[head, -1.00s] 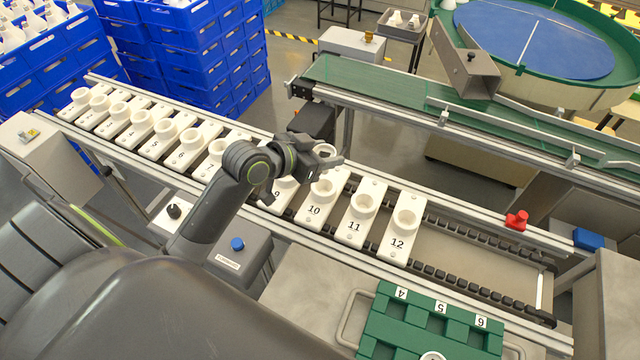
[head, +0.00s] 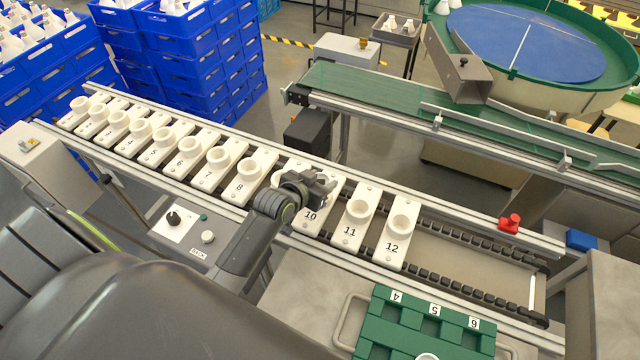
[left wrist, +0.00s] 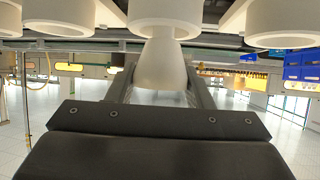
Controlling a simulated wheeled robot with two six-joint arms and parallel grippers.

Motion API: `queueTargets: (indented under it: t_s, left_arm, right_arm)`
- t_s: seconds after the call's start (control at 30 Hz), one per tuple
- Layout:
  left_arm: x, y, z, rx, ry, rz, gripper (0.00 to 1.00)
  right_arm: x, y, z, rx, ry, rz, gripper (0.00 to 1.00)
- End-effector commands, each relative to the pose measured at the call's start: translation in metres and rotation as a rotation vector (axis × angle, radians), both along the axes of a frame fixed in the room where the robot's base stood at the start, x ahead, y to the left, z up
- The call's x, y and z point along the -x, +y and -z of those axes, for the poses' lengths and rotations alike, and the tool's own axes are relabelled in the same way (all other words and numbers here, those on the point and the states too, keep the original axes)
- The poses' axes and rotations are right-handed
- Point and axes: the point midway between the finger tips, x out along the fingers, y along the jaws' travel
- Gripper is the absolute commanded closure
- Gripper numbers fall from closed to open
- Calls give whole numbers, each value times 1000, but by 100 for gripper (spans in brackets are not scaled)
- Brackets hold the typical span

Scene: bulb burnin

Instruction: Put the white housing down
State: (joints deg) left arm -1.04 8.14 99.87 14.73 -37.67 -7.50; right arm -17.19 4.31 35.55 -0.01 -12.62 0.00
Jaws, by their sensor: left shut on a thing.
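My left gripper (head: 318,183) is at carrier 10 (head: 309,222) on the rail and covers that carrier's cup in the head view. In the left wrist view the gripper (left wrist: 163,88) is shut on the white housing (left wrist: 163,66), a pale cone between its fingers. The housing's narrow end meets the rim of a white cup (left wrist: 165,14); I cannot tell how far it sits inside. In the head view the housing is hidden by the gripper. My right gripper is not in view.
Carriers 11 (head: 351,226) and 12 (head: 395,240) have empty-looking cups to the right; more numbered carriers, such as 8 (head: 244,184), line the rail leftward. A green rack (head: 400,318) stands in front. A green conveyor (head: 370,90) runs behind. Blue crates (head: 200,60) stand at the back left.

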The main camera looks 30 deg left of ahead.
Motion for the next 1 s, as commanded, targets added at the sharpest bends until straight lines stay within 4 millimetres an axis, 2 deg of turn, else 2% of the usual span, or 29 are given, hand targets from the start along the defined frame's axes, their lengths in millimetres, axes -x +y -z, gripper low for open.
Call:
queueTargets:
  t_s: [0.13,0.53,0.57,0.7,1.0]
  left_arm:
    - [0,0,15,2,0,-1,75]
    - [0,0,20,0,-1,0,75]
    - [0,0,19,0,-1,0,51]
    - [0,0,19,0,-1,0,33]
    - [0,0,17,0,-1,0,32]
  right_arm:
    - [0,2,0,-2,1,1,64]
    - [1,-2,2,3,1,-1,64]
    - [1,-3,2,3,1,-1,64]
    - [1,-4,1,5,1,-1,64]
    - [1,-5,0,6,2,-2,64]
